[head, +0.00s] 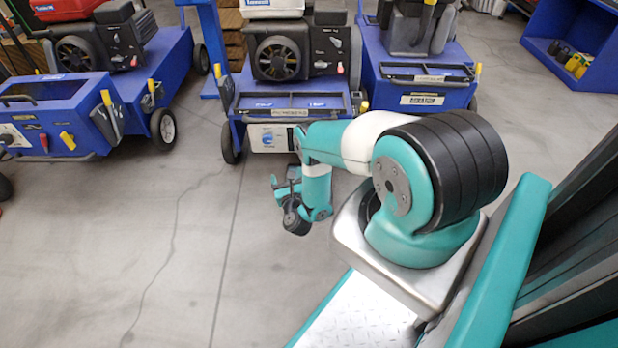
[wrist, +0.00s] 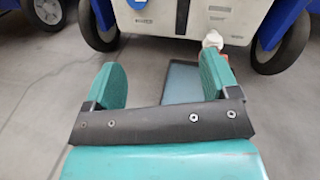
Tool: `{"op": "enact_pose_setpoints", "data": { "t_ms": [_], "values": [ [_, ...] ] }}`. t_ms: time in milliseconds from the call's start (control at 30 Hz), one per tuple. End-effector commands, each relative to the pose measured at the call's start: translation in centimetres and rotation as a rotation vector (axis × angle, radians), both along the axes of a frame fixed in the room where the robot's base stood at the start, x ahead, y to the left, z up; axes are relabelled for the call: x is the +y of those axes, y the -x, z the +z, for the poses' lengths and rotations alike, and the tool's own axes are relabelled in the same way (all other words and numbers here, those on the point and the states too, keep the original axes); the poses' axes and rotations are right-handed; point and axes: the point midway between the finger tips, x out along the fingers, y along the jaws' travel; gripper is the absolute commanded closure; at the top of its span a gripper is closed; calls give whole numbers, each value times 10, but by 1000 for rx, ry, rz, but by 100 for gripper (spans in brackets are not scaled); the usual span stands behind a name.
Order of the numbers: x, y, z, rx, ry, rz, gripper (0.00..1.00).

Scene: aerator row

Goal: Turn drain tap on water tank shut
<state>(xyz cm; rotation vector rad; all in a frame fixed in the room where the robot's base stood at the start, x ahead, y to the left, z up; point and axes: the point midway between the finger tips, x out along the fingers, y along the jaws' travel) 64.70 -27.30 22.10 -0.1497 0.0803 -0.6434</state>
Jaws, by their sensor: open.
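A white water tank (head: 268,137) is set low in the front of the middle blue machine; its lower front fills the top of the wrist view (wrist: 180,22). A small white drain tap (wrist: 212,39) sticks out low on the tank in the wrist view, with a reddish bit beneath it. I cannot tell which way its handle is turned. In the head view the tap is not visible. My gripper (wrist: 161,64) is open and empty, with its teal fingers spread. It is short of the tank, and the right finger appears just below the tap, apart from it.
A shallow grey-blue tray (wrist: 183,72) lies on the floor below the tank, partly behind the right finger. Black wheels (wrist: 280,45) flank the tank. Blue machines (head: 60,100) stand on both sides. The concrete floor in front (head: 120,240) is clear.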

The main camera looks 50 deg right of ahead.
Motion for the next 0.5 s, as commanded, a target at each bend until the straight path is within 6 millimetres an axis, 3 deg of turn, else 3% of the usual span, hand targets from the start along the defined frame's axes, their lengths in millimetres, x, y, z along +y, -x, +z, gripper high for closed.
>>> {"op": "enact_pose_setpoints", "data": {
  "t_ms": [33,100,200,333,500],
  "values": [
    [-4,27,-33,-31,-34,-65,19],
    [-8,53,-52,-77,-67,-137,19],
    [-11,76,-65,-119,-92,-198,19],
    [-15,82,-71,-138,-102,-223,19],
    [-27,70,-74,-137,-100,-222,19]
  ]
}}
